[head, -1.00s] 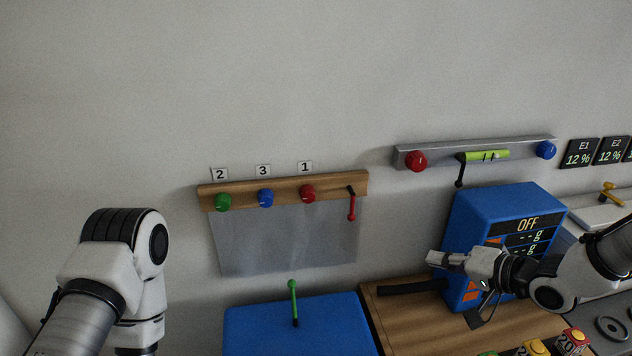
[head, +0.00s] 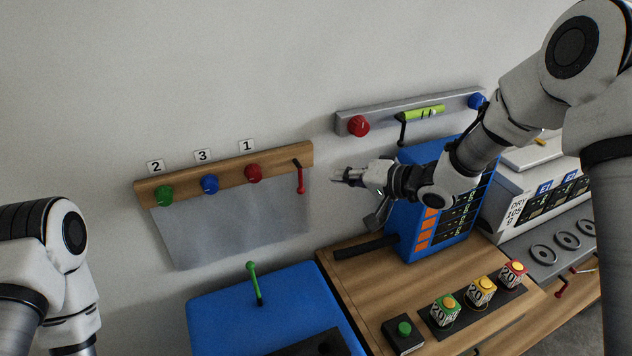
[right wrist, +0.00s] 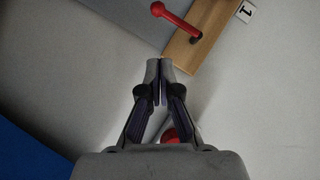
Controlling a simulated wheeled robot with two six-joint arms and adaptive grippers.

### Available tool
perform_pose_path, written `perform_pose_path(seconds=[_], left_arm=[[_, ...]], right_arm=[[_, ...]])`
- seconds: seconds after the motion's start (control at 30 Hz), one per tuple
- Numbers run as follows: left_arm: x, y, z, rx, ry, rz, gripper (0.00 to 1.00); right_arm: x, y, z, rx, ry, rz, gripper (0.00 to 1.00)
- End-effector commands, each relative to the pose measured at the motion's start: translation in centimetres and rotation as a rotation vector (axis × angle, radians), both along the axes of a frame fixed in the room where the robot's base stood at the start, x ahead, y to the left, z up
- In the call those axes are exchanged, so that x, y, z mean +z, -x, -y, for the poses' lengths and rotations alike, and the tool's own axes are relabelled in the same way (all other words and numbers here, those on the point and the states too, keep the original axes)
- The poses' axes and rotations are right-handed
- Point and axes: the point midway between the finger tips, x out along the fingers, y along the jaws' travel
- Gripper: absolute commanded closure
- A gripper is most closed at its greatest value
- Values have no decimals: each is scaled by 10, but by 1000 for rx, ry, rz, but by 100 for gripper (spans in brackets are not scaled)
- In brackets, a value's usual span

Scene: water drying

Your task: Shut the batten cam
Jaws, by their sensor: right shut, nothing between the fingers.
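The wooden batten (head: 231,177) is on the wall with a grey sheet (head: 235,232) hanging below it. A red cam lever (head: 300,181) at its right end hangs down. The red lever also shows at the top of the right wrist view (right wrist: 177,21), beside the batten (right wrist: 207,32). My right gripper (head: 337,178) is shut and empty, a little right of the lever and apart from it. In the right wrist view its fingertips (right wrist: 160,74) meet below the lever. My left arm shows at the left; its gripper is out of view.
Green (head: 165,196), blue (head: 209,184) and red (head: 253,173) knobs sit along the batten. A grey rail (head: 385,115) is at upper right. A blue box (head: 405,225) stands below my right forearm. A green lever (head: 255,283) rises from a blue case (head: 215,312).

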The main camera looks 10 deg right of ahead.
Motion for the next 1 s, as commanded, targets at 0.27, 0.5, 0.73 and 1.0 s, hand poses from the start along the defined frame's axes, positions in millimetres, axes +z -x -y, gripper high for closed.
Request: perform_pose_path(seconds=[0.27, 0.5, 0.73, 1.0], left_arm=[[17, 0, 0, 0, 0, 0, 43], [19, 0, 0, 0, 0, 0, 43], [19, 0, 0, 0, 0, 0, 43], [20, 0, 0, 0, 0, 0, 43]], right_arm=[[-22, -18, -40, 2, 2, -3, 100], [-30, -19, -50, 0, 0, 0, 100], [-31, -19, -50, 0, 0, 0, 100], [-32, -26, -50, -1, -35, -7, 100]])
